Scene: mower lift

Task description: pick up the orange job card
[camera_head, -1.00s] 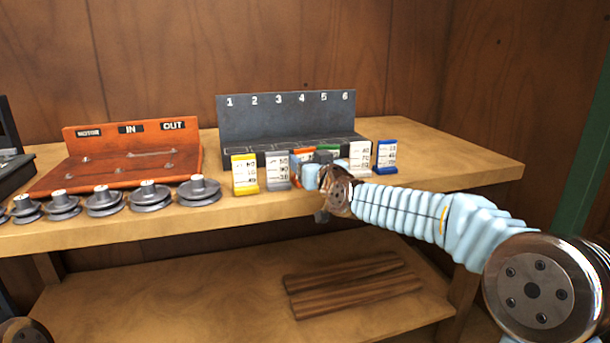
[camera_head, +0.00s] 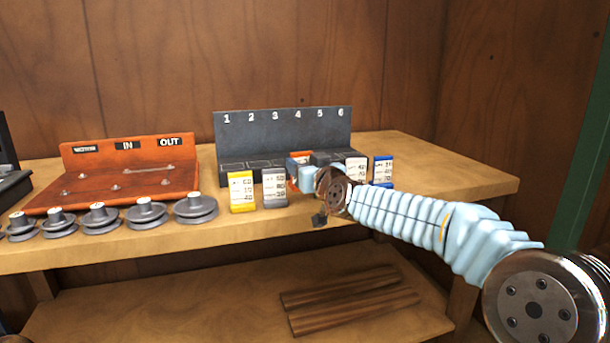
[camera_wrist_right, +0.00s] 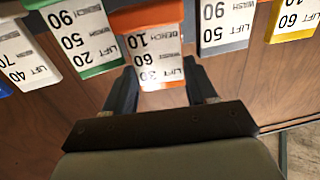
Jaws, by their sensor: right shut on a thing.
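The orange job card (camera_head: 300,156) is mostly hidden behind my right gripper (camera_head: 307,173) in the head view. Its orange edge stands above the tops of the neighbouring cards, so it looks raised a little. In the right wrist view, the orange card (camera_wrist_right: 150,18) has a white printed face and lies between the two dark fingers of my right gripper (camera_wrist_right: 161,80). The gripper is shut on it. Whether the card's foot is clear of the bench cannot be seen. My left gripper is not in view.
A yellow card (camera_head: 241,192) and a grey card (camera_head: 274,188) stand left; a white card (camera_head: 356,168) and a blue card (camera_head: 383,171) stand right. A green card (camera_wrist_right: 85,55) is close beside the orange one. The numbered rack (camera_head: 285,135) is behind.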

